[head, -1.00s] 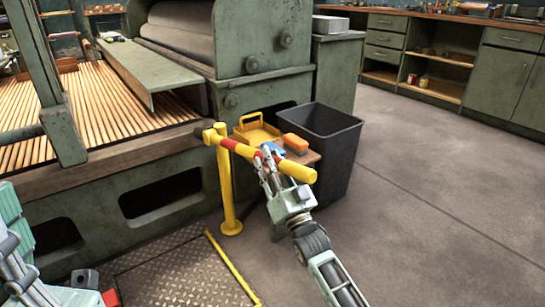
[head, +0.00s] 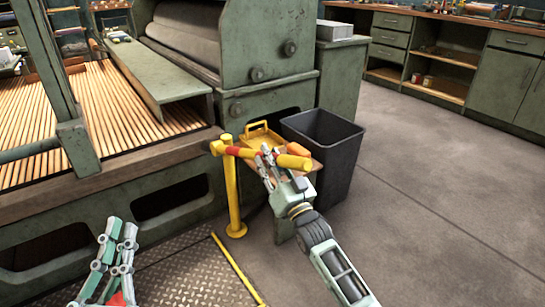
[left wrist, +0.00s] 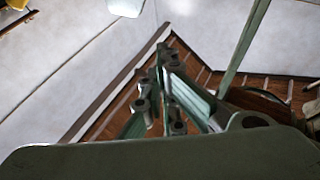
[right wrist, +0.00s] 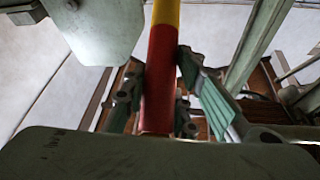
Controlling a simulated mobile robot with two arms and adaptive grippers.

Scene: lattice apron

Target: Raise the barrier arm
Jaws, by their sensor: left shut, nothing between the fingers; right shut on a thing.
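The barrier arm (head: 294,161) is a yellow bar with red bands, on top of a yellow post (head: 234,200). It reaches right from the post and looks close to level, with its hammer-like butt left of the post. My right gripper (head: 267,153) is shut on the bar near a red band, partly hiding it. In the right wrist view the barrier arm (right wrist: 161,70) passes between the fingers, red nearer and yellow farther. My left gripper (head: 122,223) is shut and empty at lower left, apart from the barrier; its fingers meet in the left wrist view (left wrist: 160,75).
A yellow tray (head: 262,137) and an orange block (head: 298,149) lie on a small stand behind the bar. A dark bin (head: 340,140) stands to its right. The green machine (head: 265,105) stands behind. Open floor (head: 450,210) lies right.

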